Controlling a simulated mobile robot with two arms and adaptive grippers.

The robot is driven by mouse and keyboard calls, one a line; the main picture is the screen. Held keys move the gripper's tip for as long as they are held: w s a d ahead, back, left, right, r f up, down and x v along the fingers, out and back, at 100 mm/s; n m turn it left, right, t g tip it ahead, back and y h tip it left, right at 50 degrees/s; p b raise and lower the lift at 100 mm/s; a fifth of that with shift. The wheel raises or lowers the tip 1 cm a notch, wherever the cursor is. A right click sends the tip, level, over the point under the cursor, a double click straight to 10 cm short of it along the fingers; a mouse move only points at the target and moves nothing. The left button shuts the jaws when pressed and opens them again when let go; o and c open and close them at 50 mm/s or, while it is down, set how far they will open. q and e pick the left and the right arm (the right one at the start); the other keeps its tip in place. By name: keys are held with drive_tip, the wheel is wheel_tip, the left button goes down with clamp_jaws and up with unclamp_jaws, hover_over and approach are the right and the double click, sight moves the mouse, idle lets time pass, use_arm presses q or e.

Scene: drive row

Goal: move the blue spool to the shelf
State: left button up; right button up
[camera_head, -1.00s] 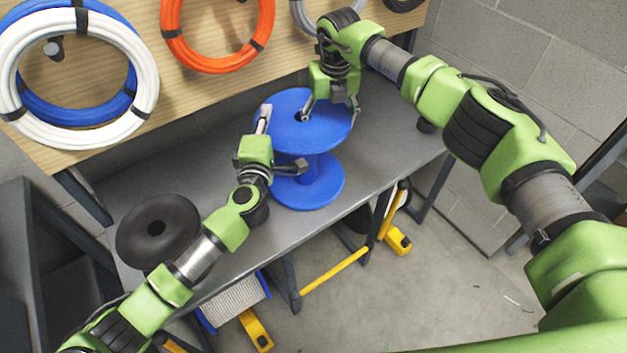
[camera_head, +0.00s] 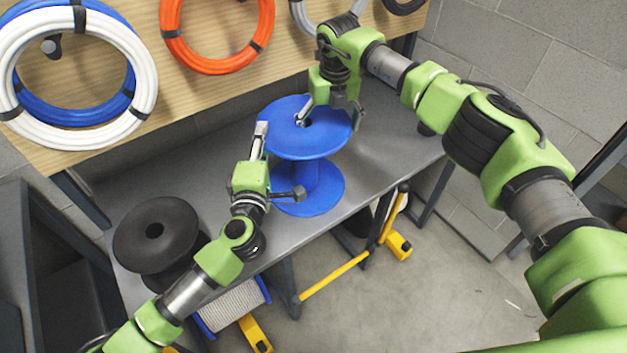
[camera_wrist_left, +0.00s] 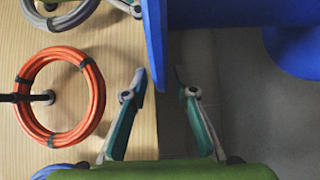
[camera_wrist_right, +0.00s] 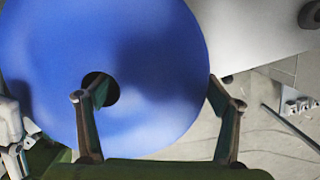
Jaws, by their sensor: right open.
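The blue spool (camera_head: 318,180) stands upright on the grey bench, below the hose board. My right gripper (camera_head: 331,113) is open over its top flange. In the right wrist view, one finger reaches to the centre hole of the blue spool (camera_wrist_right: 150,40) and the other is by the rim. My left gripper (camera_head: 280,162) is open at the near left of the spool. In the left wrist view its tips are apart, close to the flange edge of the spool (camera_wrist_left: 155,30); contact is unclear. A dark grey shelf unit (camera_head: 22,200) stands at the left edge.
A black spool (camera_head: 140,232) sits on the bench (camera_head: 225,180) to the left, partly behind my left arm. White (camera_head: 148,80), blue and orange (camera_head: 170,40) hoses hang on the board. A yellow bar (camera_head: 335,284) is below the bench. The floor (camera_head: 420,290) in front is open.

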drive_tip(key=shift+r, duration=0.3)
drive_tip(key=r, duration=0.3)
drive_tip(key=s+r, duration=0.1)
drive_tip(key=r, duration=0.7)
drive_tip(key=shift+s+d+r, duration=0.1)
drive_tip(key=shift+s+r, duration=0.05)
drive_tip(key=shift+s, duration=0.25)
use_arm(q)
drive_tip(key=s, duration=0.6)
drive_tip(key=shift+a, duration=0.4)
drive_tip(key=shift+s, duration=0.1)
